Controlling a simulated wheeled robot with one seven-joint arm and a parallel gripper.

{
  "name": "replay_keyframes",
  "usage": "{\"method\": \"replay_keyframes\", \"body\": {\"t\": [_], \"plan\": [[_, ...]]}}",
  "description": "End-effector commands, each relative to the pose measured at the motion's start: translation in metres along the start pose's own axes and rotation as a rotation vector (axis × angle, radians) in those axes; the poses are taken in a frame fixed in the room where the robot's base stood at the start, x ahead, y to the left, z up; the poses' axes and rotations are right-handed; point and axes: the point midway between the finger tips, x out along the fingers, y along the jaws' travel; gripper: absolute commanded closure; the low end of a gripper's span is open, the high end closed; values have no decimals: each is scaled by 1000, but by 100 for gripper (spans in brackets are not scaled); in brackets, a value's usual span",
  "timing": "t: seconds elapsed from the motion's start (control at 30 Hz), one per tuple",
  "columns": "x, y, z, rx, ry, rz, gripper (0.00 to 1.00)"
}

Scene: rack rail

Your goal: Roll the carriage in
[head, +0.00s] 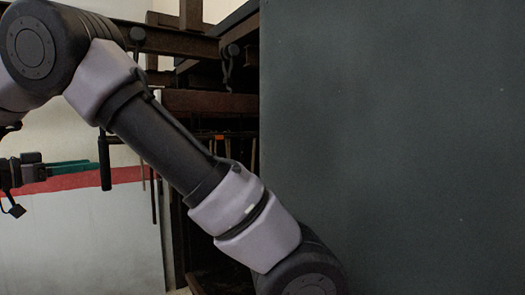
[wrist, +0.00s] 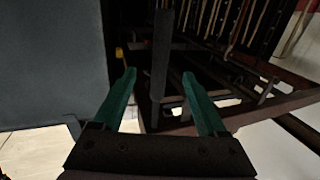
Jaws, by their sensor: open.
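My gripper (head: 88,166) shows at the left of the head view, its green fingers pointing right. In the wrist view my gripper (wrist: 159,75) is open, with nothing between its fingers. A dark upright bar (head: 104,158) hangs just right of the fingertips; what seems the same bar (wrist: 160,55) stands ahead, centred between the fingers in the wrist view. I cannot tell whether it touches them. Dark rusty rails (head: 185,44) run across the top behind my arm. I cannot make out clearly which part is the carriage; my arm hides part of the rack.
A large dark grey panel (head: 395,140) fills the right of the head view; a similar panel (wrist: 50,65) stands left in the wrist view. Rack beams (wrist: 265,112) lie right of the gripper. A white wall with a red stripe (head: 75,181) is behind.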

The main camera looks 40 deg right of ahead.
Motion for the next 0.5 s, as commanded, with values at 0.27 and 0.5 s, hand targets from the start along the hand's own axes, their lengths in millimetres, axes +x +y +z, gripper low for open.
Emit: {"method": "replay_keyframes", "body": {"t": [0.27, 0.5], "plan": [[26, 0, 0, 0, 1, -1, 25], [35, 0, 0, 1, 1, 1, 25]]}}
